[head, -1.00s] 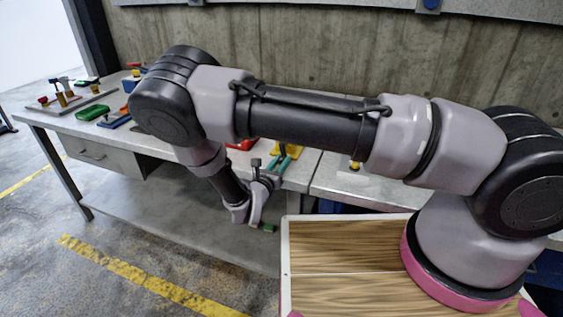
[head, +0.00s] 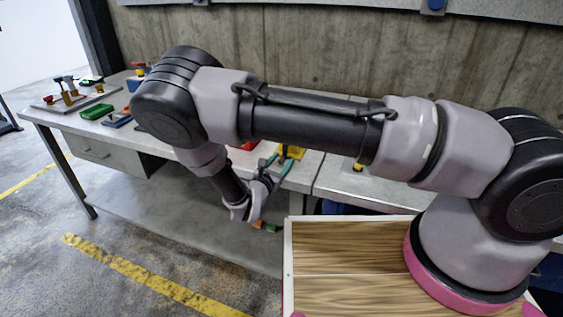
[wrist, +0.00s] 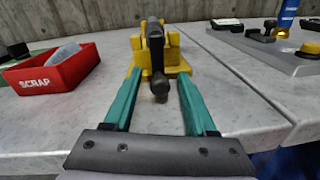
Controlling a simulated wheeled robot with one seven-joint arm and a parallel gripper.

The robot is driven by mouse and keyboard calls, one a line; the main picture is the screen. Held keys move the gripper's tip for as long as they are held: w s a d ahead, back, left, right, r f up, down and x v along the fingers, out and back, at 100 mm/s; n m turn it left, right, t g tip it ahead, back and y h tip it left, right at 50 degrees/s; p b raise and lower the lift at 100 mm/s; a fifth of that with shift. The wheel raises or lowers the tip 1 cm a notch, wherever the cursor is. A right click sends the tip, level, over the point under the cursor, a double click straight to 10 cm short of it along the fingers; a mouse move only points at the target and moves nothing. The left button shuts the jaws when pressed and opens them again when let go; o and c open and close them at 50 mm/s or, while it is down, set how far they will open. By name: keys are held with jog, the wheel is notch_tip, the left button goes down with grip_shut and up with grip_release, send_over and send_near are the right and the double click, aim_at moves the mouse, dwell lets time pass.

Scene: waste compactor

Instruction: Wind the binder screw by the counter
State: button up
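A yellow block-like fixture with a dark screw (wrist: 159,82) stands on the grey counter, in the middle of the wrist view. The screw's dark rounded end points toward me. I take this to be the binder screw. My gripper (wrist: 158,79) has two teal fingers spread apart, one on each side of the screw's end. I cannot tell if either touches it. In the head view, the yellow fixture (head: 292,152) is partly hidden behind my arm, and the teal fingers (head: 285,168) reach it from the counter's front edge.
A red SCRAP bin (wrist: 50,70) with a pale item stands left of the fixture. A grey plate (wrist: 270,50) with small parts and a blue item lies right. Green (head: 96,111) and blue (head: 117,120) items lie further left. A counter seam runs right of the fixture.

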jog(key=v, duration=1)
jog(key=shift+s+a, duration=0.15)
jog(key=shift+s, duration=0.25)
dwell(0.8)
